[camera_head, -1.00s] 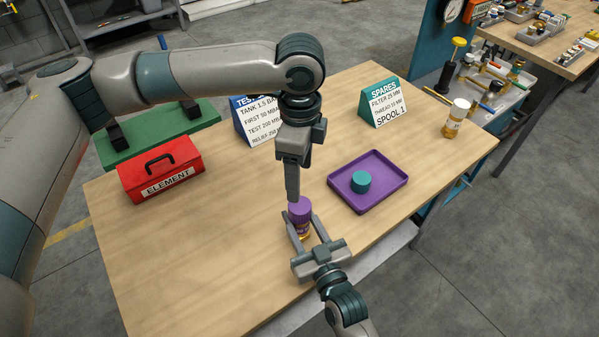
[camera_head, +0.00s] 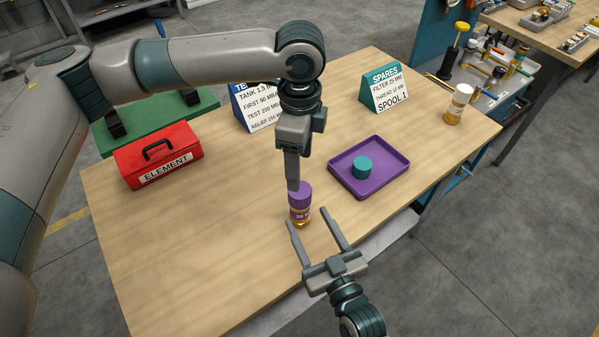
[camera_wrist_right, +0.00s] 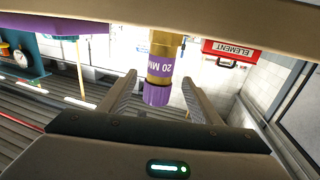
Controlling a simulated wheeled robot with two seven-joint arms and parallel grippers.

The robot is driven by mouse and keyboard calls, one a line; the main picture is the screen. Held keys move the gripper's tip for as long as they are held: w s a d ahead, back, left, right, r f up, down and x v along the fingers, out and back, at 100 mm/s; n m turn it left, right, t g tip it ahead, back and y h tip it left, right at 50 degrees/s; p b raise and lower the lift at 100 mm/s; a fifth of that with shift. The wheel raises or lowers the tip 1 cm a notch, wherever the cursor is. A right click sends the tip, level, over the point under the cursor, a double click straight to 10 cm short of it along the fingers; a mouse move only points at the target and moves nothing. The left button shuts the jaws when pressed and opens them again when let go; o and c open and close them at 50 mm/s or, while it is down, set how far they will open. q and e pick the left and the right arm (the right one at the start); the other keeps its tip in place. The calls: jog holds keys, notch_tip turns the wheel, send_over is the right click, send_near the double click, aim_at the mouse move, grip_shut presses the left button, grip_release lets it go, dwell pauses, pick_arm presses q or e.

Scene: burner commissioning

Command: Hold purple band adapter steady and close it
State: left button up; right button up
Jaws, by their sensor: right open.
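The purple band adapter (camera_head: 300,213) stands upright on the wooden table. It has a purple cap, a purple label band and a brass-coloured body. In the right wrist view the adapter (camera_wrist_right: 160,68) appears upside down, its band reading 20 MM. My left gripper (camera_head: 293,184) points down from above at the cap; it shows nearly edge-on, so its jaw gap and any grip on the cap are hidden. My right gripper (camera_head: 309,218) is open and empty on the near side, its two fingers pointing toward the adapter without closing on it.
A purple tray (camera_head: 398,189) holding a teal cylinder (camera_head: 362,167) lies right of the adapter. A red ELEMENT box (camera_head: 158,153) sits left. A blue sign (camera_head: 258,110) and green SPARES sign (camera_head: 384,88) stand behind.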

pick_arm(q)
notch_tip(320, 180, down, 3)
jog(key=shift+r+b, duration=0.1)
jog(key=shift+b, duration=1.1)
pick_arm(e)
jog(key=v, duration=1.1)
pick_arm(q)
jog(key=shift+s+f, duration=0.1)
jog(key=shift+f, duration=0.1)
pick_arm(e)
jog(key=shift+s, duration=0.15)
